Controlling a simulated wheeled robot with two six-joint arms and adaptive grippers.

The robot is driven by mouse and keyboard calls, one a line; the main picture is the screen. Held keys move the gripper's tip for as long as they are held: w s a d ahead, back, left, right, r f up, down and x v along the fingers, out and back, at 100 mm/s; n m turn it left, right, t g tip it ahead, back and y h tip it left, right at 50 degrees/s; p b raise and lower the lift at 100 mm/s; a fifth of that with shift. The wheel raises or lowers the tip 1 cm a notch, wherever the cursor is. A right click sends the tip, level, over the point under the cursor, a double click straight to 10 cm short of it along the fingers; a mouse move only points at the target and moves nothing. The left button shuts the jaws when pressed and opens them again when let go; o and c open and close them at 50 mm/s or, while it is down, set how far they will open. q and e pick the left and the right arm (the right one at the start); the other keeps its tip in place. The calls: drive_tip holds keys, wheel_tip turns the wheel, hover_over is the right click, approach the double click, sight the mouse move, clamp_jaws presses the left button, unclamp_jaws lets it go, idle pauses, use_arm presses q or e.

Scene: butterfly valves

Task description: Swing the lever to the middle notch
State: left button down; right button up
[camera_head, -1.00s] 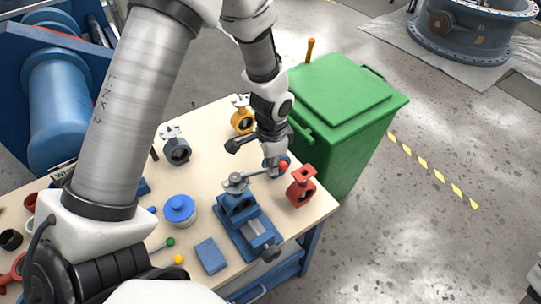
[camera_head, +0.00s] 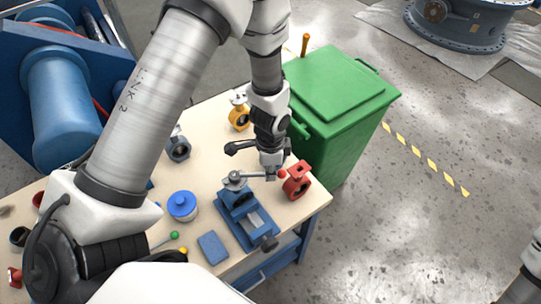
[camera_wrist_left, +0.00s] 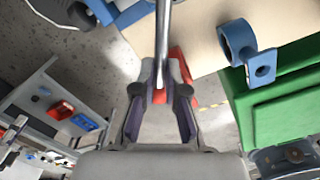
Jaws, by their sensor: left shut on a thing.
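The lever (camera_head: 253,175) is a thin metal rod with a red knob (camera_head: 282,174). It runs from a hub (camera_head: 235,179) on top of the blue valve (camera_head: 238,197) clamped in a blue vise (camera_head: 256,230), and points right in the head view. My left gripper (camera_head: 271,174) is shut on the lever close to the knob. In the left wrist view the rod (camera_wrist_left: 163,35) runs between the fingers (camera_wrist_left: 160,90), with the red knob (camera_wrist_left: 159,97) at the fingertips. The notches are too small to make out. My right gripper is out of view.
A red valve (camera_head: 297,182) stands just right of the knob. A yellow valve (camera_head: 239,117), a dark grey valve (camera_head: 178,148) and a blue-lidded jar (camera_head: 182,205) stand on the table. A green bin (camera_head: 345,95) is beyond the right edge. A blue valve (camera_wrist_left: 238,42) shows in the wrist view.

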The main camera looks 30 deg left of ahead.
use_arm(q)
drive_tip(key=shift+s+d+p, duration=0.1)
drive_tip(key=shift+s+p, duration=0.15)
drive_tip(key=shift+p, duration=0.1)
drive_tip(key=shift+s+d+m+p, duration=0.35)
drive_tip(key=shift+s+m+p, duration=0.35)
drive_tip(key=shift+m, duration=0.4)
drive_tip(key=shift+s+d+m+p, duration=0.35)
drive_tip(key=shift+s+m+p, duration=0.15)
drive_tip(key=shift+s+m, duration=0.5)
drive_tip(key=c, duration=1.1)
unclamp_jaws()
drive_tip(key=shift+w+a, duration=0.1)
drive_tip(key=shift+w, duration=0.1)
drive_tip(key=shift+c, duration=0.2)
